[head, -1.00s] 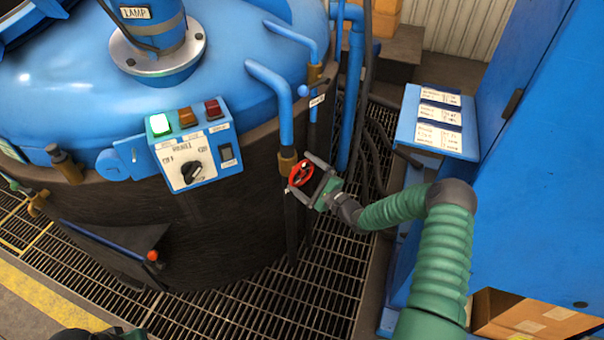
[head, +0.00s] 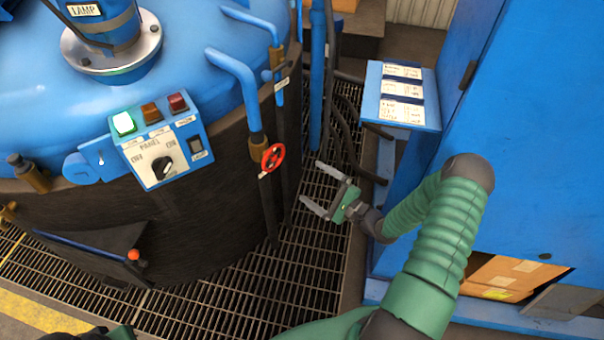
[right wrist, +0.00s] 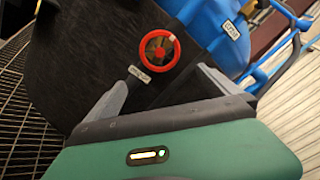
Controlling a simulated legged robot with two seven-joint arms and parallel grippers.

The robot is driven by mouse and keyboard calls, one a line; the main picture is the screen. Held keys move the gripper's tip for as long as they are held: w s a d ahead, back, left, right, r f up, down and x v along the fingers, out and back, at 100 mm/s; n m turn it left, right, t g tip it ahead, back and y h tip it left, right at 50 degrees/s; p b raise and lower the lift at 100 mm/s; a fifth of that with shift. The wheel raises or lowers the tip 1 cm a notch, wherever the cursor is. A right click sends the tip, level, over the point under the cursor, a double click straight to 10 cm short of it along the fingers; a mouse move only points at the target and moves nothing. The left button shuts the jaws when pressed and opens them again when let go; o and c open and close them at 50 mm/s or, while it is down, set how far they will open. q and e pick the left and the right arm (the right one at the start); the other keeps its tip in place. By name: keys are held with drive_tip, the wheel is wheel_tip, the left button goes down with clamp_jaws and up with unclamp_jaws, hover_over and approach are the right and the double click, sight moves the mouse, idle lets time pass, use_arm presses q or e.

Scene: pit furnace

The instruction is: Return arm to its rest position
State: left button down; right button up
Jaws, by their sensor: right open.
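My right gripper (head: 316,189) is open and empty, with its two grey fingers spread. It hangs over the floor grating, to the right of and below a red valve wheel (head: 273,157) and apart from it. In the right wrist view the wheel (right wrist: 159,51) shows beyond and between the open fingers (right wrist: 165,90). My right arm is green, bent at the elbow, and reaches in from the lower right. At the bottom left edge of the head view a dark and green part of my left arm shows; its fingers are not visible.
The blue furnace (head: 200,50) fills the left, with a control panel (head: 161,150) whose green lamp is lit. A blue cabinet (head: 530,150) with a labelled shelf (head: 402,95) stands right, close to my arm. Pipes and hoses rise behind the gripper. Grating (head: 290,285) below is clear.

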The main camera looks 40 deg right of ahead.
drive_tip(key=shift+s, duration=0.2)
drive_tip(key=shift+w, duration=0.1)
drive_tip(key=w+a+f+n+g+h, duration=0.1)
drive_tip(key=w+a+n+g+h, duration=0.2)
drive_tip(key=a+n+g, duration=0.65)
drive_tip(key=s+a+r+n+g, duration=0.2)
drive_tip(key=s+a+r+n, duration=0.15)
drive_tip(key=s+n, duration=0.2)
drive_tip(key=s+a+r+n+g+h, duration=0.1)
drive_tip(key=s+a+r+n+g, duration=0.1)
drive_tip(key=s+a+r+n, duration=0.3)
drive_tip(key=s+a+r+n+g, duration=0.1)
drive_tip(key=s+a+n+g, duration=0.15)
drive_tip(key=s, duration=0.45)
use_arm(q)
drive_tip(key=w+p+v, duration=0.2)
drive_tip(key=p+v, duration=1)
drive_tip(key=shift+w+a+r+p, duration=0.15)
drive_tip(key=shift+w+r+p, duration=0.2)
drive_tip(key=shift+r, duration=0.1)
use_arm(e)
wheel_tip(320, 180, up, 11)
drive_tip(key=t, duration=0.1)
drive_tip(key=shift+w+d+r, duration=0.2)
drive_tip(key=shift+w+d, duration=0.15)
